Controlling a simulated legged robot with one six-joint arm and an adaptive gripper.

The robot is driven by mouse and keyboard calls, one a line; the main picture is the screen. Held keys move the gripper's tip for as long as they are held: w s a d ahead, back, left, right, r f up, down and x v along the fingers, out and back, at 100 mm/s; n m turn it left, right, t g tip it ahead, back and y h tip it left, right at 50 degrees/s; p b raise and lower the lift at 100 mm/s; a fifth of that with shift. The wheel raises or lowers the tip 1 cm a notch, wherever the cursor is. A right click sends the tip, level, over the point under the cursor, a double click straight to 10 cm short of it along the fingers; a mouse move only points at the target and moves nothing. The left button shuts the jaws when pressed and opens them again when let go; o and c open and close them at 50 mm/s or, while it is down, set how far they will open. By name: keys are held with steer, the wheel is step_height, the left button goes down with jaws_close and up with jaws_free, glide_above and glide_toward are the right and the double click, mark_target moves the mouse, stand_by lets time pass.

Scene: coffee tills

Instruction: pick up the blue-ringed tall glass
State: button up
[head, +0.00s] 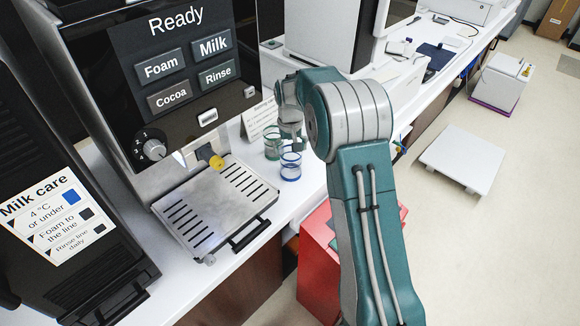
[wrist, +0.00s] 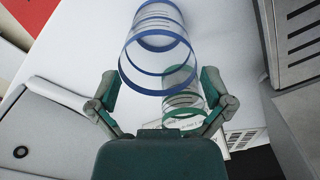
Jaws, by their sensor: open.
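The blue-ringed glass (head: 291,166) stands on the white counter beside the coffee machine's tray. In the wrist view the blue-ringed glass (wrist: 158,52) is large, clear and ringed in blue, at top centre. My gripper (wrist: 160,80) is open, with one finger on each side of the picture below and around the glass's near rim. I see no clear contact with the glass. A green-ringed glass (head: 272,146) stands just behind it; it also shows in the wrist view (wrist: 184,98), near the right finger. In the head view my gripper's fingers are hard to make out by the glasses.
The coffee machine (head: 190,70) with its drip tray (head: 215,205) and yellow-tipped spout stands left of the glasses. A small printed card (head: 259,118) stands behind them. A red box (head: 320,260) is below the counter edge. The counter's front edge is close to the glasses.

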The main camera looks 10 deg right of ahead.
steer(key=shift+s+d+f, duration=0.1)
steer(key=shift+f, duration=1.3)
steer(key=c, duration=1)
steer(key=shift+r, duration=0.1)
steer(key=shift+r, duration=0.3)
steer(key=s+d+r, duration=0.2)
steer(key=s+r, duration=1)
steer(key=s, duration=0.1)
steer(key=shift+s+d, duration=0.15)
steer(key=shift+s, duration=0.25)
steer(key=shift+r, duration=0.1)
